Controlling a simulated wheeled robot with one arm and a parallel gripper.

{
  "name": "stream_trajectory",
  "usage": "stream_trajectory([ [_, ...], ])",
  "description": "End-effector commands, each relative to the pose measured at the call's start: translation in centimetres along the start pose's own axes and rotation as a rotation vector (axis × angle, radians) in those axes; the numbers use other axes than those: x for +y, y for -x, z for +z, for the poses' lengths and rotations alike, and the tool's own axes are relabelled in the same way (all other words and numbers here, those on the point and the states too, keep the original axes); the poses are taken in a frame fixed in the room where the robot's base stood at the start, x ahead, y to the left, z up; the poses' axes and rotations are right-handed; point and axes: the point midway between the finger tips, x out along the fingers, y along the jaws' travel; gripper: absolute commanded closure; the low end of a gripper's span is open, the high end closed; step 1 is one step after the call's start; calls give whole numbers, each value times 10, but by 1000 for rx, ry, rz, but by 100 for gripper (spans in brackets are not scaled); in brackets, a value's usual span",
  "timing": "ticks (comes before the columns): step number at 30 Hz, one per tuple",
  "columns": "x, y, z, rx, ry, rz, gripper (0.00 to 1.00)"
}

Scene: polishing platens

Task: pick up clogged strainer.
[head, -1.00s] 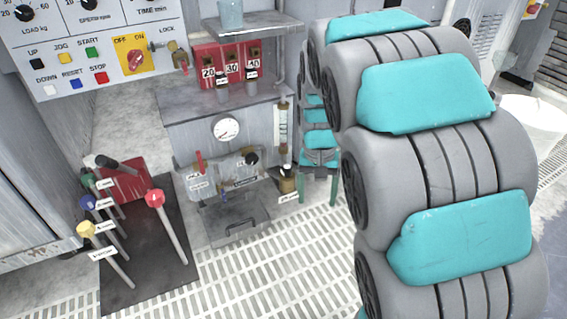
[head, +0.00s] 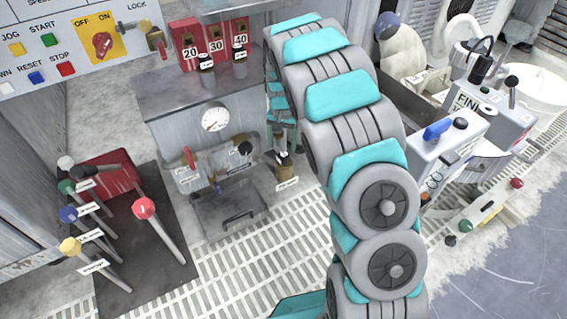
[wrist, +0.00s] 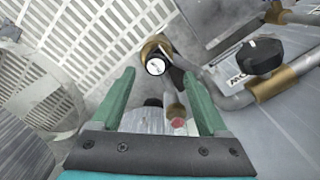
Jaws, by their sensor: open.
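A short brass fitting with a dark cap, which I take to be the clogged strainer (head: 284,172), stands low at the right end of the pipework under the gauge, beside a small white tag. In the wrist view this strainer (wrist: 153,47) shows brass with a round white-faced top, just beyond and between the fingertips. My gripper (wrist: 157,82) is open, its two green fingers apart with nothing gripped. In the head view my gripper (head: 284,142) is just above the strainer, partly hidden by my arm.
Pipework with a black knob (wrist: 260,57) lies close on the right in the wrist view. Levers (head: 145,208) stand at left. Grated floor (head: 225,265) is open in front.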

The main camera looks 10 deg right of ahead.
Motion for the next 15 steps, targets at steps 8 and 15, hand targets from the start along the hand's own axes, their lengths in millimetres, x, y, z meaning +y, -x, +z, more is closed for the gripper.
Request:
stream_trajectory([
  [8,5,-29,1,-6,-1,2,23],
  [15,6,-55,0,-3,0,1,23],
])
